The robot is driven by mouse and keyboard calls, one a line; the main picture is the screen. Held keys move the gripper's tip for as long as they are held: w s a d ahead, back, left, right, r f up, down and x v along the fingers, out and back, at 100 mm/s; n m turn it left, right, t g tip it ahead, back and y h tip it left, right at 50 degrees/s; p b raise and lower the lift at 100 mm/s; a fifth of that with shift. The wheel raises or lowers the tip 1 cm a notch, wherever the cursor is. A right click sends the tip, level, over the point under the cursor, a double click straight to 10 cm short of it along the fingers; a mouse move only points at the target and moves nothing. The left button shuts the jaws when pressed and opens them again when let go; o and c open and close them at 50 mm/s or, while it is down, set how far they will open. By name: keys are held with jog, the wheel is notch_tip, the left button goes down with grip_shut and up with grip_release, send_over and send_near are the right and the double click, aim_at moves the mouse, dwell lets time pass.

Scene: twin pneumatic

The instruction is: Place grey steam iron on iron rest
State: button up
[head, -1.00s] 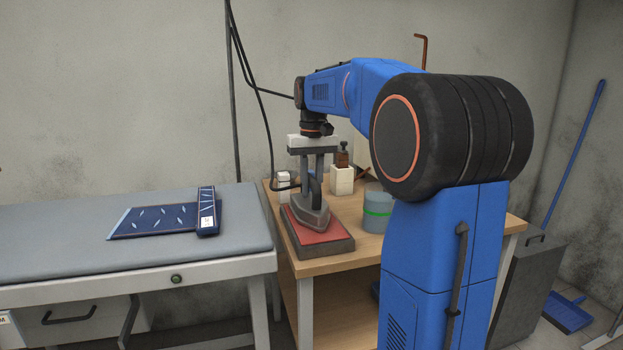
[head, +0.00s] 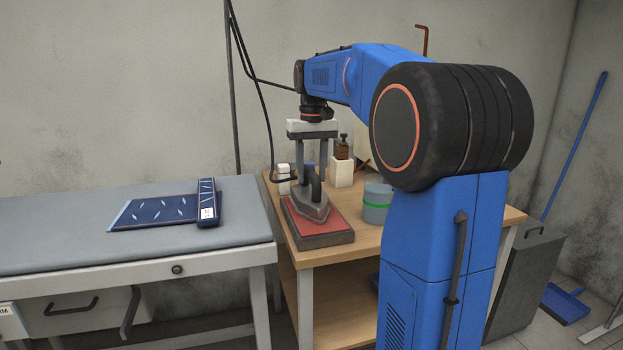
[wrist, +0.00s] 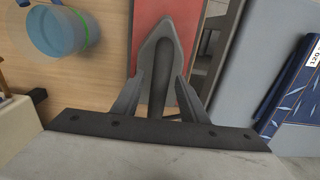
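The grey steam iron (head: 312,206) sits upright on the red-topped iron rest (head: 322,235) at the front left of the wooden table. Its dark handle and grey nose also show in the wrist view (wrist: 158,50). My gripper (head: 314,178) points down over the iron. Its two fingers are apart, one on each side of the handle, with visible space between them and the handle. In the wrist view the fingers (wrist: 157,100) straddle the handle. The red pad of the iron rest (wrist: 150,12) shows around the iron's nose.
A padded ironing table (head: 70,240) with folded blue cloth (head: 160,212) stands left. On the wooden table (head: 345,255) are a tub with a green band (head: 376,204), a white holder with a brown bottle (head: 341,172) and a small white box (head: 283,178). A black cable hangs behind the iron.

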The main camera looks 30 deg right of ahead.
notch_tip(320, 180, up, 10)
jog(key=shift+r, duration=0.1)
jog(key=shift+s, duration=0.1)
jog(key=s+a+f+n+t, duration=0.1)
jog(key=s+a+f, duration=0.45)
jog(key=s, duration=0.25)
jog(key=s+a+f+n+t, duration=0.1)
jog(key=s+a+f, duration=0.45)
jog(key=s, duration=0.25)
jog(key=s+a+f+t, duration=0.1)
jog(key=s+a+f, duration=0.1)
jog(key=s+f, duration=0.5)
jog(key=s+a+f+n+t, duration=0.1)
jog(key=s+a+f, duration=0.1)
jog(key=s+f, duration=0.5)
notch_tip(320, 180, down, 5)
jog(key=shift+a+r+t, duration=0.15)
jog(key=shift+a+t, duration=0.15)
jog(key=shift+a, duration=0.1)
